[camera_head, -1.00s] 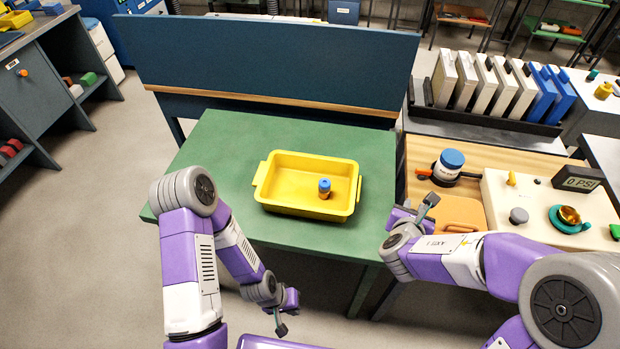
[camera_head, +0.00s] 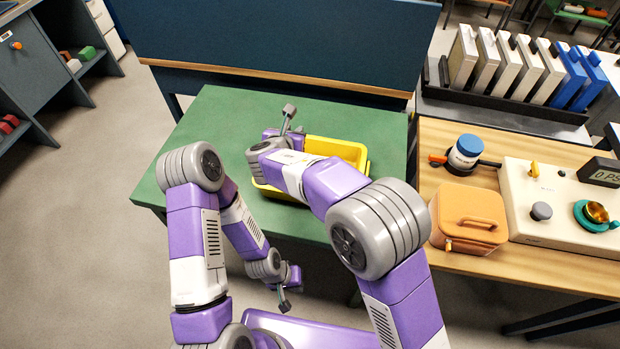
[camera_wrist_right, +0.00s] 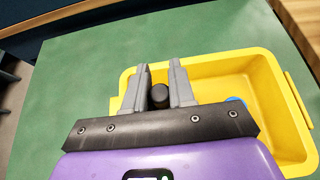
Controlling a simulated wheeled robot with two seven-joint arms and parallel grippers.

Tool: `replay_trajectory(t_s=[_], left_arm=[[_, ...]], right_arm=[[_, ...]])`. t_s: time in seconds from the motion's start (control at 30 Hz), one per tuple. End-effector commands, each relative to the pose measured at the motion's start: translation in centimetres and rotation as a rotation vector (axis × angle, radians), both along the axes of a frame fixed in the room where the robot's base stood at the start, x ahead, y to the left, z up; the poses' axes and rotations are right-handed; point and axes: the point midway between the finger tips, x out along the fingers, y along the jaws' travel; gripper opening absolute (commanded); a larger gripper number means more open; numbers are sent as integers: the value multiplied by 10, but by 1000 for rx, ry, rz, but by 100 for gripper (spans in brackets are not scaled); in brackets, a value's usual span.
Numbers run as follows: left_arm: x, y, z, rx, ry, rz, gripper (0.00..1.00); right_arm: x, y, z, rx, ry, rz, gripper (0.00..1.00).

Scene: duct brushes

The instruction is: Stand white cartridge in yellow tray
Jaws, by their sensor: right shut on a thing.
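The yellow tray (camera_head: 335,147) lies on the green table, partly hidden behind my right arm. My right gripper (camera_head: 289,114) is above its back left part. In the right wrist view, the fingers of this gripper (camera_wrist_right: 160,75) are shut on a dark round-topped thing (camera_wrist_right: 159,96), over the left end of the tray (camera_wrist_right: 276,88). No white body shows there, so I cannot tell if it is the white cartridge. A blue piece (camera_wrist_right: 236,101) shows inside the tray. My left gripper (camera_head: 285,300) hangs low before the table, too small to read its opening.
The green table (camera_head: 225,112) is bare around the tray, with a dark blue panel (camera_head: 290,45) behind it. On the wooden bench at right are an orange case (camera_head: 468,215), a blue-lidded white jar (camera_head: 465,153) and a gauge console (camera_head: 560,195).

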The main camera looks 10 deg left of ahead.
Motion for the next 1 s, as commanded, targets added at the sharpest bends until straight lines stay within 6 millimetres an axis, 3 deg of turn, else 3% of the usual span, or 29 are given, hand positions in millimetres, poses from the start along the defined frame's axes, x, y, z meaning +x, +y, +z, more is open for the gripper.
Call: replay_trajectory(t_s=[0.2,0.47,0.7,1.0], left_arm=[[0,0,-17,0,0,0,0],[0,0,-25,0,0,0,0],[0,0,-42,0,0,0,0],[0,0,-42,0,0,0,0]], right_arm=[[-1,6,-37,-2,1,5,0],[0,5,-59,-1,0,4,0],[-1,5,-98,-1,0,4,0],[0,5,-99,0,-1,4,0]])
